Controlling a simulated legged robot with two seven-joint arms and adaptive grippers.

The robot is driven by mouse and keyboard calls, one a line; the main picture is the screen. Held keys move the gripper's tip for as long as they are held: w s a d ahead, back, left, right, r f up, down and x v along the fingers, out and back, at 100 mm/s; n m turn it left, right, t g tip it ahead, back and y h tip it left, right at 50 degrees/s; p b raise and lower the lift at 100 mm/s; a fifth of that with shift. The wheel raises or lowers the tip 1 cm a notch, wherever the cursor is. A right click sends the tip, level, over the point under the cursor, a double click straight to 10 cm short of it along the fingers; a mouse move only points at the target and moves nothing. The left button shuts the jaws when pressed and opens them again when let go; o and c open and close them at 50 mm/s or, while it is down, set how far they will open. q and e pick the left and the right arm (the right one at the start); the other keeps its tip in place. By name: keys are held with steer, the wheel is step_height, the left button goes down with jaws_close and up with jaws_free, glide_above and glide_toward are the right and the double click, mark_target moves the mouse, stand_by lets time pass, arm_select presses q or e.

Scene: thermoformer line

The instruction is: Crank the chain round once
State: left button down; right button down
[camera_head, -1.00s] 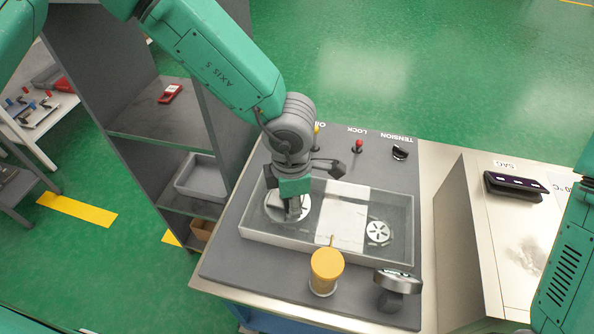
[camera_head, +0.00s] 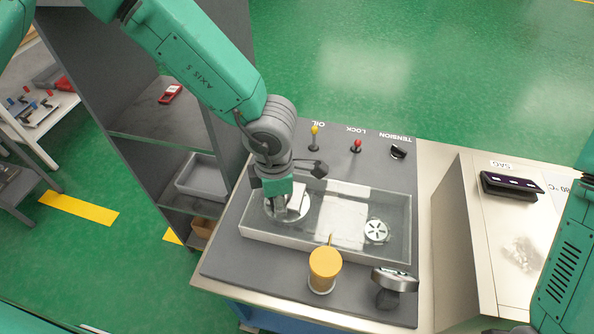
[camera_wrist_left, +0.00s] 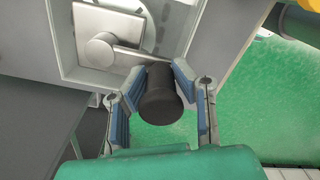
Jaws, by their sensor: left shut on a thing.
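The crank's black handle (camera_wrist_left: 158,92) stands between the fingers of my left gripper (camera_wrist_left: 155,95) in the left wrist view. The fingers are shut on it from both sides. A flat metal crank arm (camera_wrist_left: 120,52) and a round hub (camera_wrist_left: 99,50) show behind the handle. In the head view my left gripper (camera_head: 278,202) reaches down over the round metal disc (camera_head: 296,207) at the left end of a clear-walled tray (camera_head: 330,252), and hides the handle. A white spoked wheel (camera_head: 376,231) sits at the tray's right end. My right gripper is out of view.
A yellow lever (camera_head: 315,136), a red lever (camera_head: 356,146) and a black knob (camera_head: 398,152) stand behind the tray. A yellow-capped container (camera_head: 325,264) and a round gauge (camera_head: 395,281) stand in front. A grey shelf (camera_head: 170,125) rises close on the left.

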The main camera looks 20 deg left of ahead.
arm_select(q)
steer(key=shift+s+a+p, duration=0.2)
steer(key=shift+a+p, duration=0.1)
steer(key=shift+a, duration=0.45)
steer(key=shift+a+f, duration=0.1)
steer(key=shift+a, duration=0.05)
steer(key=shift+w+a+p, duration=0.25)
steer(key=shift+a+p, duration=0.25)
steer(key=shift+a, duration=0.05)
steer(key=shift+w+a, duration=0.15)
steer(key=shift+a, duration=0.15)
steer(key=shift+w+a, duration=0.1)
steer(key=shift+a, duration=0.1)
steer(key=shift+p, duration=0.3)
